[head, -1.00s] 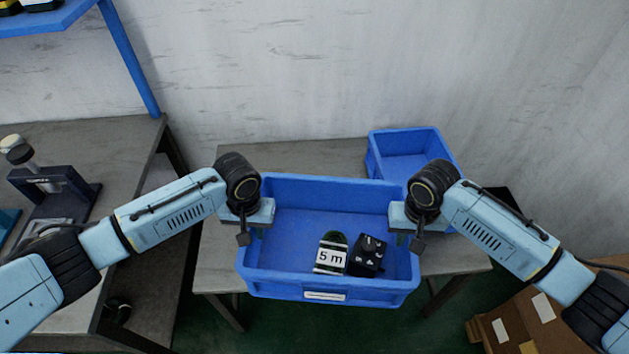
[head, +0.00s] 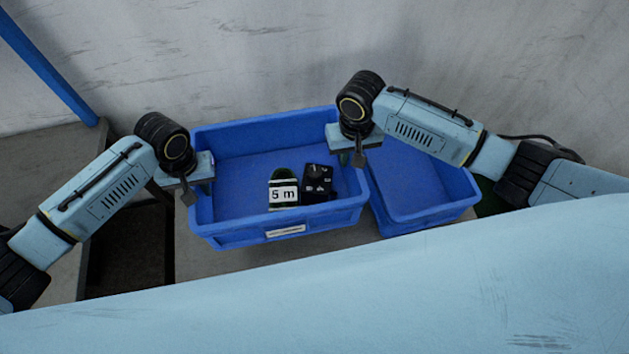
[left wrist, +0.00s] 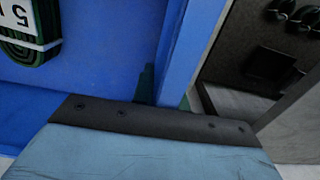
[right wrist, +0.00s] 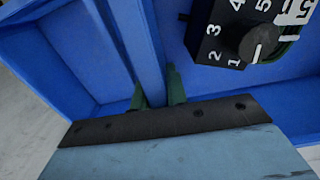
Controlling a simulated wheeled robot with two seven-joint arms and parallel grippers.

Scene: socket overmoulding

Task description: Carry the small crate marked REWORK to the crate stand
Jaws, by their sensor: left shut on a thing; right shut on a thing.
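A blue crate (head: 240,235) with a small white label (head: 285,231) on its front wall is in the middle of the head view. The label's text is too small to read. My left gripper (head: 188,197) is shut on the crate's left wall, and my right gripper (head: 359,160) is shut on its right wall. The crate looks about level over a grey table top (head: 195,265); I cannot tell whether it touches it. Inside lie a dark green coil with a "5 m" band (head: 283,193) and a black box with a dial (right wrist: 245,35).
A second, empty-looking blue crate (head: 425,195) stands close against the held crate's right side, partly behind my right arm. Another grey table (head: 40,170) is at the left with a gap between. A pale wall closes off the back.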

